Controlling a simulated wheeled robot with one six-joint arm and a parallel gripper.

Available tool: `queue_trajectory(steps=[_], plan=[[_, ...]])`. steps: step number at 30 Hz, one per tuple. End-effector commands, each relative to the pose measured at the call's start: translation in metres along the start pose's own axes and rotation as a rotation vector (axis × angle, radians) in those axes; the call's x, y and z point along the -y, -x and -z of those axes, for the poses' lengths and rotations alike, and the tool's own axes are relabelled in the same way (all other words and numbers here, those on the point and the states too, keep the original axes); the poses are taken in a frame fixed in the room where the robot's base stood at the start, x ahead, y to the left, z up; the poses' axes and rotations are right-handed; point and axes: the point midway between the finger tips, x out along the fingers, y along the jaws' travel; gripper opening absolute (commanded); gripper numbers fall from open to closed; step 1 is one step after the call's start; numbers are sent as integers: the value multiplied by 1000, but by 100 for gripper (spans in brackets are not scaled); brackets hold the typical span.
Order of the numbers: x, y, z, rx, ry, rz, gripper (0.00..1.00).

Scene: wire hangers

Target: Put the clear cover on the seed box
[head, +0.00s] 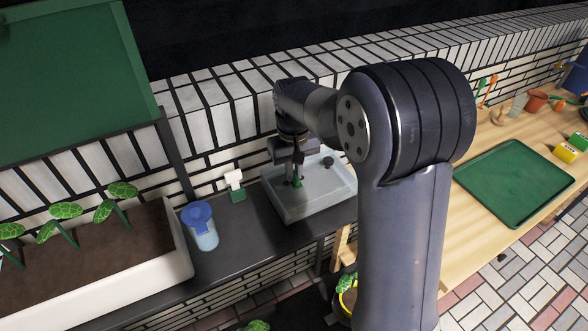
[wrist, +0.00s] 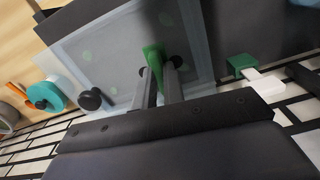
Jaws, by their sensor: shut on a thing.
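The clear cover (head: 318,192) is a pale see-through box shape on the dark counter against the brick wall. In the wrist view the cover (wrist: 110,45) shows faint green spots through it. My gripper (head: 297,180) is above it, shut on a green handle (wrist: 153,55) on its top; the fingers (wrist: 158,78) are on either side of the handle. A black knob (head: 328,162) stands near the cover's far right corner. The seed box cannot be told apart from the cover, and I cannot tell whether the cover rests fully on it.
A blue-lidded jug (head: 200,228) and a small green-and-white item (head: 235,187) stand to the left. A white planter (head: 175,228) with seedlings is further left. A green tray (head: 515,184) lies on the wooden table (head: 465,208) at right. The brick wall (head: 225,110) is close behind.

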Motion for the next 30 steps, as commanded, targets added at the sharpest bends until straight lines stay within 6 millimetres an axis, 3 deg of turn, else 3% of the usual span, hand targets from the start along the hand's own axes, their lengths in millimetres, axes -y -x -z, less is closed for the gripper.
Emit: queue_trajectory(steps=[5, 6, 14, 24, 30], plan=[[0, -4, 0, 0, 0, 0, 0], [0, -3, 0, 0, 0, 0, 12], [0, -3, 0, 0, 0, 0, 32], [0, 6, 0, -1, 0, 0, 32], [0, 43, 1, -6, 0, 0, 32]])
